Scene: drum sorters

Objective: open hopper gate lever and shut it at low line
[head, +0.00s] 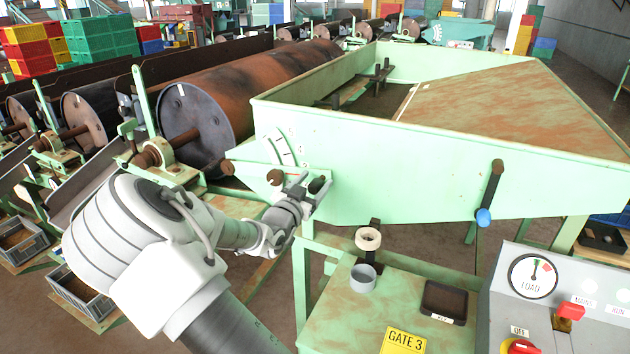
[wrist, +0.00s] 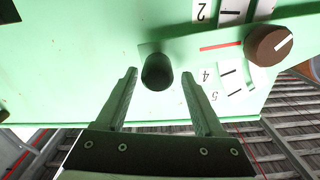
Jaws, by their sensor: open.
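The green hopper (head: 400,150) has a lever with a dark handle knob (wrist: 157,72) and a brown hub (wrist: 270,45). The hub also shows in the head view (head: 275,177). A numbered scale (wrist: 232,75) beside the lever shows 2, 4 and 5, with a red line between 2 and 4; it also shows in the head view (head: 280,150). My gripper (wrist: 158,76) is open, one finger on each side of the dark knob, with a gap on both sides. In the head view my gripper (head: 318,187) is at the hopper wall, small and partly covering the lever.
A second lever with a blue end (head: 484,217) hangs on the hopper front. A control box with a LOAD dial (head: 532,276) stands at lower right. A rusty drum (head: 250,90) lies behind my arm.

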